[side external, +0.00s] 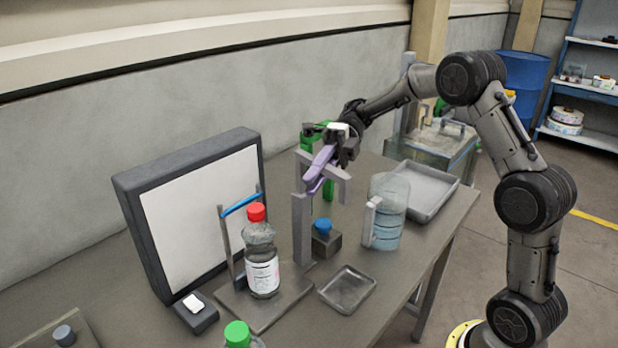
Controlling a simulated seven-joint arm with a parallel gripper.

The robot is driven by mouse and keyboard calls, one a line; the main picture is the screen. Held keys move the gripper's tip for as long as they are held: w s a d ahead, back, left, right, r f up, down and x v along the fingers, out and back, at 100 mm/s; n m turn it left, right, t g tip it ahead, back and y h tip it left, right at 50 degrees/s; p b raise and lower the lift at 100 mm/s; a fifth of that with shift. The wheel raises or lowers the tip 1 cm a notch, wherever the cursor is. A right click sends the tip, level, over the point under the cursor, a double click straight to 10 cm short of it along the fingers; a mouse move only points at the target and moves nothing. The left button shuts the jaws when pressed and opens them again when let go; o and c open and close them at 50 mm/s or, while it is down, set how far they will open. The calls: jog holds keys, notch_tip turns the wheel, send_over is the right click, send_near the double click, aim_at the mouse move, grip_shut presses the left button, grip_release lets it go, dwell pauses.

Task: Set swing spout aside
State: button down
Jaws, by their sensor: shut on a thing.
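The swing spout, which I take to be the long purple piece (319,168), is at the top of a grey-mauve post with a crossbar (302,228). My gripper (334,148) reaches in from the right and is shut on the purple piece at its upper end. The fingertips are small and partly hidden, and I cannot tell whether the piece still touches the post. A clear bottle with a red cap (262,262) stands upright on the base plate left of the post. A small dark block with a blue knob (326,240) sits right of the post.
A large white-faced panel (205,210) stands at the left. A blue-handled bar (240,206) is behind the bottle. A clear jug (387,212), a small dark tray (347,290) and a larger grey tray (447,186) are to the right. A green-capped bottle (238,334) is in front.

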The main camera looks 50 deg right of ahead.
jog(key=shift+d+g, duration=0.1)
jog(key=shift+g, duration=0.2)
jog(key=c, duration=0.8)
grip_release()
